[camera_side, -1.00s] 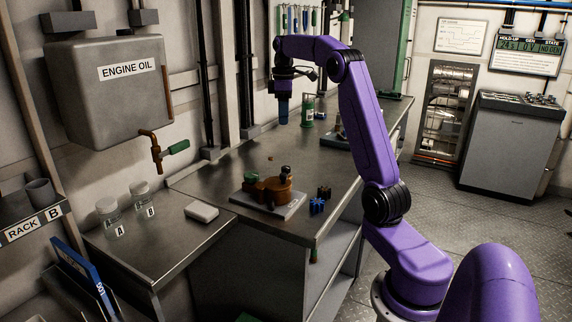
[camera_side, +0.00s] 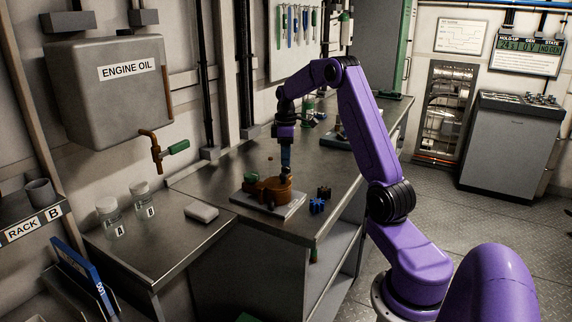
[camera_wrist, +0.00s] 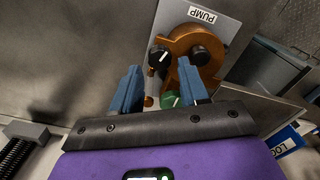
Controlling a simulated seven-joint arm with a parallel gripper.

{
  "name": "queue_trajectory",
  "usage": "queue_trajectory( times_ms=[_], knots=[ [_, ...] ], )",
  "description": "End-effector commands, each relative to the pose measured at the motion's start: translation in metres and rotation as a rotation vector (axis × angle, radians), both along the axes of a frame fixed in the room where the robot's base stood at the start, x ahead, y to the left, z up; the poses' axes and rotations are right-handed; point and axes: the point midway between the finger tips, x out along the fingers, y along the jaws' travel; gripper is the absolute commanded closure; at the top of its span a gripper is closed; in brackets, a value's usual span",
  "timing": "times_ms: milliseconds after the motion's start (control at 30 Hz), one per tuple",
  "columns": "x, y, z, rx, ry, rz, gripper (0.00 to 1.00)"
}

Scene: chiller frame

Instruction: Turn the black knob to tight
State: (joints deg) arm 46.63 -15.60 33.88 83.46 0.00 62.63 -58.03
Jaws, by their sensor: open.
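In the wrist view a black knob (camera_wrist: 160,57) with a white pointer line sits beside the orange-brown pump body (camera_wrist: 183,40). A green knob (camera_wrist: 170,99) with a white line lies nearer my palm. A round black cap (camera_wrist: 200,55) tops the pump body. My gripper (camera_wrist: 159,68) is open, its two blue fingers on either side of the black knob in the picture; I cannot tell whether they touch it. In the side view my gripper (camera_side: 286,167) points down just above the pump (camera_side: 272,192), hiding part of its top. The green knob (camera_side: 251,177) shows there at left.
The pump sits on a light plate labelled PUMP (camera_wrist: 203,15), near the bench's front edge. A small blue part (camera_side: 317,206) and a dark part (camera_side: 324,193) lie to its right. A white block (camera_side: 202,213) and glass jars (camera_side: 142,198) stand left. The bench behind is mostly clear.

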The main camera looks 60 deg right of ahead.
Motion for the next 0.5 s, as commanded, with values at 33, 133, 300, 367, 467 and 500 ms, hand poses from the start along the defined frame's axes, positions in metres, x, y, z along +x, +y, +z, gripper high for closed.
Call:
queue_trajectory(
  times_ms=[33,133,300,367,467,500],
  knots=[
    [-0.001,0.0,-0.009,0.003,0.004,-0.001,0.56],
    [-0.001,0.0,-0.02,0.001,0.002,-0.002,0.56],
    [0.0,0.0,-0.031,0.0,0.0,-0.001,0.56],
    [0.0,0.0,-0.032,0.0,0.0,-0.001,0.56],
    [0.0,0.0,-0.033,0.0,0.0,-0.001,0.56],
    [0.0,0.0,-0.033,-0.001,0.0,-0.001,0.56]
  ],
)
